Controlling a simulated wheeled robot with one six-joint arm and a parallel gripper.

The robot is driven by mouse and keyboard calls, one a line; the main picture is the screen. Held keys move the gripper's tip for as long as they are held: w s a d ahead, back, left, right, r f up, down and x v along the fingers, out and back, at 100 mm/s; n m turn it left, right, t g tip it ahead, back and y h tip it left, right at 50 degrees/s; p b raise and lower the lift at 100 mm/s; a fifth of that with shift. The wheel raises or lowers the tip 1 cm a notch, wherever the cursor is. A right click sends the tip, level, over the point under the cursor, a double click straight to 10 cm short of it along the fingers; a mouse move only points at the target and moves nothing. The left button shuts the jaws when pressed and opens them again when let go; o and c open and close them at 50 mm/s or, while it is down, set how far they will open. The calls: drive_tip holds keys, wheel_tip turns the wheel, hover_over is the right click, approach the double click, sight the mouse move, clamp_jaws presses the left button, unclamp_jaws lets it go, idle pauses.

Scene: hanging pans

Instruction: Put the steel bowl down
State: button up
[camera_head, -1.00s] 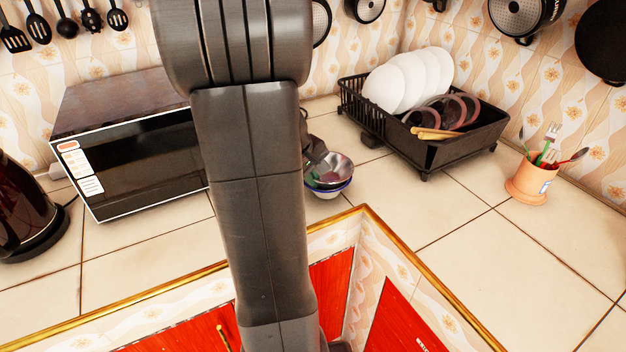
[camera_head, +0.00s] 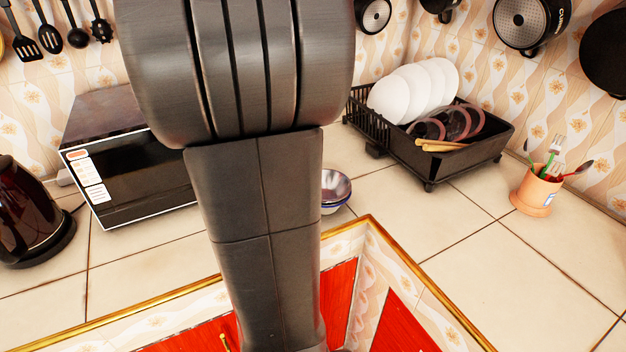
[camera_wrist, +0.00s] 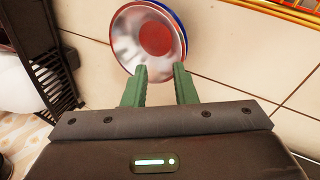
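The steel bowl (camera_head: 337,184) is on the counter side of my arm, sitting on or in a white and blue bowl (camera_head: 333,209); the arm hides their left part. In the wrist view the steel bowl (camera_wrist: 128,38) is shiny with a reddish centre, and the blue rim of the lower bowl (camera_wrist: 182,28) shows beside it. In the head view the gripper is hidden behind my arm.
A black dish rack (camera_head: 459,161) with white plates stands behind and right of the bowls. A microwave (camera_head: 140,180) and a dark kettle (camera_head: 27,215) are at left. An orange utensil cup (camera_head: 535,194) is at right. Tiled counter in front of the rack is clear.

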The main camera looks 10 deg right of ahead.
drive_tip(key=v, duration=0.3)
drive_tip(key=shift+f, duration=0.1)
drive_tip(key=b+x, duration=0.1)
drive_tip(key=x, duration=0.9)
drive_tip(key=shift+w+d+f, duration=0.1)
drive_tip(key=shift+w+f, duration=0.05)
drive_tip(key=shift+f, duration=0.55)
drive_tip(key=shift+w+d+f, duration=0.1)
drive_tip(key=shift+d+f, duration=0.15)
drive_tip(key=shift+a+r, duration=0.1)
drive_tip(key=shift+r, duration=0.05)
